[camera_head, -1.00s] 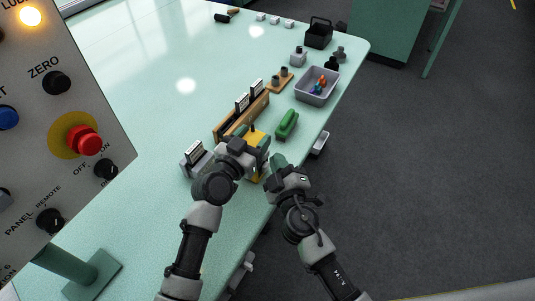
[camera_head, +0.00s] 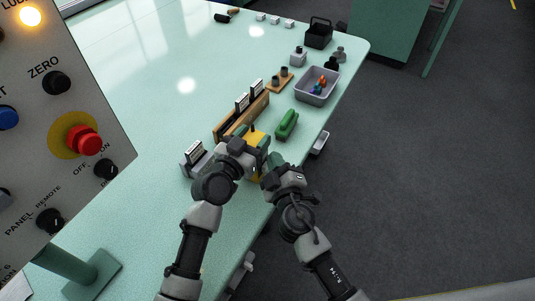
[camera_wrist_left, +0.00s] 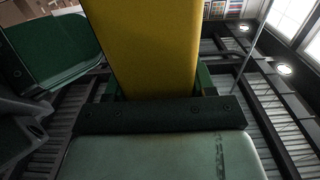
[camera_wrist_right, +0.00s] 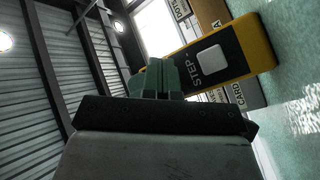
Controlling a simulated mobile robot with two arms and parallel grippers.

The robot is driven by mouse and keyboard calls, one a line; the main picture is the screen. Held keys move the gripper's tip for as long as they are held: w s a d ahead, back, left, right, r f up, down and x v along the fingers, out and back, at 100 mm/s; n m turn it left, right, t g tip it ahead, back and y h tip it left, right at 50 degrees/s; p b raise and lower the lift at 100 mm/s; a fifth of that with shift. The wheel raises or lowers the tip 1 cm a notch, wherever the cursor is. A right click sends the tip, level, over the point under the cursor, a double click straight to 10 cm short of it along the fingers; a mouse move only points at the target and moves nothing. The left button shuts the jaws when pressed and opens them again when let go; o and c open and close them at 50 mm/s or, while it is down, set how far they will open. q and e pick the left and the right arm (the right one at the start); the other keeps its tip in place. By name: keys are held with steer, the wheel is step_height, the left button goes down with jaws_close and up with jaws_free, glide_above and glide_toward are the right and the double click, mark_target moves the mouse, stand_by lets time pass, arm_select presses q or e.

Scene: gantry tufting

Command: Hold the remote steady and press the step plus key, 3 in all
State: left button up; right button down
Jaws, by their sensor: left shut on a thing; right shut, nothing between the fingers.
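The yellow remote (camera_head: 257,138) is in my left gripper (camera_head: 252,153), which is shut on it above the near edge of the table. It fills the upper middle of the left wrist view (camera_wrist_left: 145,45). In the right wrist view the remote (camera_wrist_right: 258,50) is tilted, and its dark face shows a pale key (camera_wrist_right: 212,60) beside the label "STEP-". My right gripper (camera_wrist_right: 160,78) is shut and empty, its fingertips close to the remote's dark end. I cannot tell whether they touch. No step plus key can be made out; the fingers cover part of the face.
A wooden rack with cards (camera_head: 240,117), a grey card holder (camera_head: 194,156) and a green object (camera_head: 287,124) stand near the grippers. A grey bin (camera_head: 317,86) lies farther back. A control panel (camera_head: 60,130) stands at left. The table's left middle is clear.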

steer(key=shift+s+d, duration=0.5)
steer(key=shift+d, duration=0.3)
steer(key=shift+s+d, duration=0.7)
steer(key=shift+d, duration=0.35)
steer(key=shift+s+d, duration=0.7)
steer(key=shift+d, duration=0.3)
stand_by(2.4)
steer(key=s+d, duration=0.2)
steer(key=d, duration=0.1)
steer(key=shift+d, duration=0.1)
stand_by(0.4)
steer(key=shift+w+a, duration=0.8)
steer(key=shift+a, duration=0.45)
steer(key=shift+w+a, duration=0.8)
steer(key=shift+a, duration=0.4)
steer(key=shift+w+a, duration=0.8)
steer(key=shift+a, duration=0.45)
